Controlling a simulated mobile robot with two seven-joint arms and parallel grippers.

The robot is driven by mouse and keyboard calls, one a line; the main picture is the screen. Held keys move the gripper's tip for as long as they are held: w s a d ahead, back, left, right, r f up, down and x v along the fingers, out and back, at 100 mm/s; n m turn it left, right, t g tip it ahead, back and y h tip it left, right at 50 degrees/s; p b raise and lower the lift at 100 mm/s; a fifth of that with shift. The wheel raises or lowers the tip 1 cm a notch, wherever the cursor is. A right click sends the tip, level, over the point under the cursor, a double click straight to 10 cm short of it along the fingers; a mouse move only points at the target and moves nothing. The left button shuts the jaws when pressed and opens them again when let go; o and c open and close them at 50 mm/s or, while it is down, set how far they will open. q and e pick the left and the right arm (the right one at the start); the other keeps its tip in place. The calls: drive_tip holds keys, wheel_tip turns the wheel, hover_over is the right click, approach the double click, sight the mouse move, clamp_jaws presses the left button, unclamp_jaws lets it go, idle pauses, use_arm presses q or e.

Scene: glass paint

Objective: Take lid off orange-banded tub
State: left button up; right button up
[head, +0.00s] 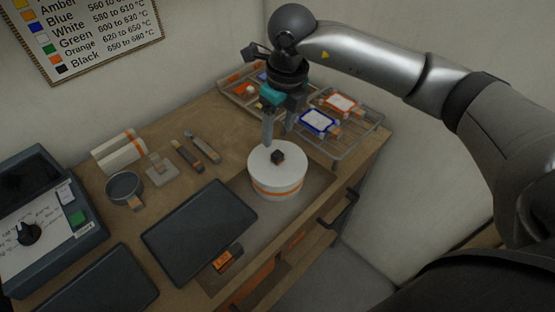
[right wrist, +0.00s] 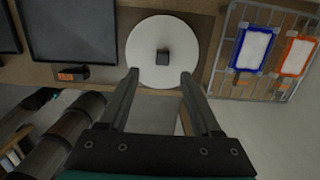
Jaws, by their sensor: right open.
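The orange-banded tub (head: 277,190) is white and round and stands on the wooden bench with its white lid (head: 266,159) on top. The lid has a small dark square knob (head: 278,157) at its middle. In the right wrist view the lid (right wrist: 143,55) and its knob (right wrist: 163,57) lie beyond the fingertips. My right gripper (head: 278,142) is open and empty, pointing down just above the back of the lid in the head view. In the right wrist view its two fingers (right wrist: 159,74) are spread wider than the knob. My left gripper is not in view.
A wire rack (head: 357,142) with a blue-framed (head: 318,122) and an orange-framed panel (head: 341,103) is at the right. A dark tray (head: 198,232) lies left of the tub. A small round pan (head: 124,187), tools (head: 202,147) and a dial box (head: 45,235) are further left.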

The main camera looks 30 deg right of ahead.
sight(278, 154)
wheel_tip(278, 154, down, 3)
drive_tip(key=shift+w+a+f, duration=0.1)
drive_tip(key=shift+w, duration=0.05)
drive_tip(key=shift+w+d+f+p, duration=0.15)
drive_tip(key=shift+f, duration=1.2)
drive_tip(key=shift+w+d+f+p, duration=0.1)
drive_tip(key=shift+f+p, duration=0.05)
drive_tip(key=shift+f, duration=1.15)
drive_tip(key=shift+c, duration=0.3)
clamp_jaws()
